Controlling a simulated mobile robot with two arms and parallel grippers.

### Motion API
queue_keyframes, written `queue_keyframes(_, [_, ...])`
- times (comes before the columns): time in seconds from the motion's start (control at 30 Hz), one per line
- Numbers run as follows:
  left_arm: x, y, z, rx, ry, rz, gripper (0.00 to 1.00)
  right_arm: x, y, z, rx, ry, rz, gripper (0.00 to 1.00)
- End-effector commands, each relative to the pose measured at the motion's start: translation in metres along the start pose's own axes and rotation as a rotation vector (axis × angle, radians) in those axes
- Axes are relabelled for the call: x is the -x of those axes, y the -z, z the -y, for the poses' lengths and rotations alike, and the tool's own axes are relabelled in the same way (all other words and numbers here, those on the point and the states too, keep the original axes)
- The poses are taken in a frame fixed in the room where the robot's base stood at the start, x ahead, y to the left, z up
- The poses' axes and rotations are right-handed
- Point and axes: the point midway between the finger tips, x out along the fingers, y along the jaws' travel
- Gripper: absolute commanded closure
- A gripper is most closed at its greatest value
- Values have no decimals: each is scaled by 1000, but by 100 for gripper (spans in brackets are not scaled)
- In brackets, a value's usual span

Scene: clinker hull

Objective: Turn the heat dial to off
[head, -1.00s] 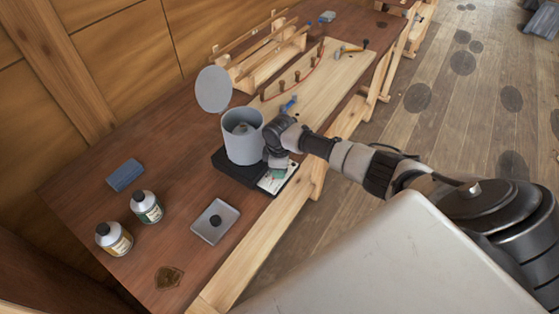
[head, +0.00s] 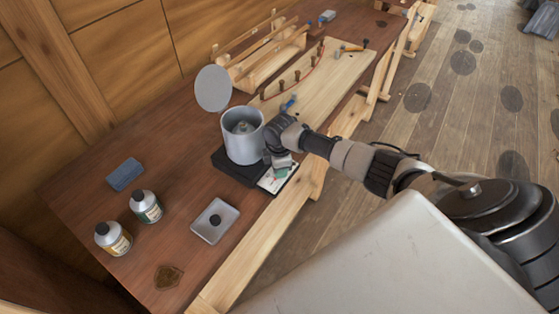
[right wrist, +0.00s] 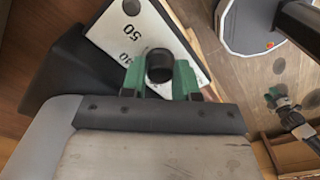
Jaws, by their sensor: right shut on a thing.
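The heat dial is a small black round knob (right wrist: 160,65) on a white panel with printed numbers (right wrist: 130,32), seen in the right wrist view. The panel (head: 277,182) is on the front of a black base (head: 232,167) under a grey metal pot (head: 243,143). My right gripper (right wrist: 160,76) has its green fingers on either side of the knob and is shut on it. In the head view the gripper (head: 281,172) is low at the panel, and the knob is hidden. The dial's pointer cannot be made out.
A round grey lid (head: 213,89) stands raised behind the pot. A small grey tray (head: 214,221), two bottles (head: 146,207) (head: 113,239) and a blue block (head: 125,174) lie left on the bench. A board with pegs (head: 325,80) is behind.

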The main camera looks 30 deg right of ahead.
Motion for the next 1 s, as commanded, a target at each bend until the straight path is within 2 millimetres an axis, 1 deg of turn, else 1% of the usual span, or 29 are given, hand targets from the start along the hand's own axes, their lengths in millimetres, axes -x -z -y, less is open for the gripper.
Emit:
queue_keyframes(0.07, [0, 0, 0, 0, 0, 0, 57, 2, 1, -2, 1, -4, -2, 94])
queue_keyframes(0.1, [0, 0, 0, 0, 0, 0, 57, 2, 1, -2, 1, -5, -2, 69])
queue_keyframes(0.17, [0, 0, 0, 0, 0, 0, 57, 2, 1, -2, 1, -4, -2, 60])
queue_keyframes(0.43, [0, 0, 0, 0, 0, 0, 57, 1, 0, -1, 0, -2, 0, 60])
queue_keyframes(0.57, [-2, 0, 0, 0, 0, 0, 57, 9, 0, -1, 1, -4, -1, 60])
queue_keyframes(0.67, [-4, 0, 0, 0, 0, 0, 57, 24, 0, -1, 1, -5, -2, 60])
queue_keyframes(0.9, [-14, -1, 0, 0, 0, 0, 57, 73, 1, -2, 2, -7, -3, 60])
queue_keyframes(1.0, [-16, -2, 0, 0, 0, 0, 57, 90, 0, -2, 1, -7, -2, 60])
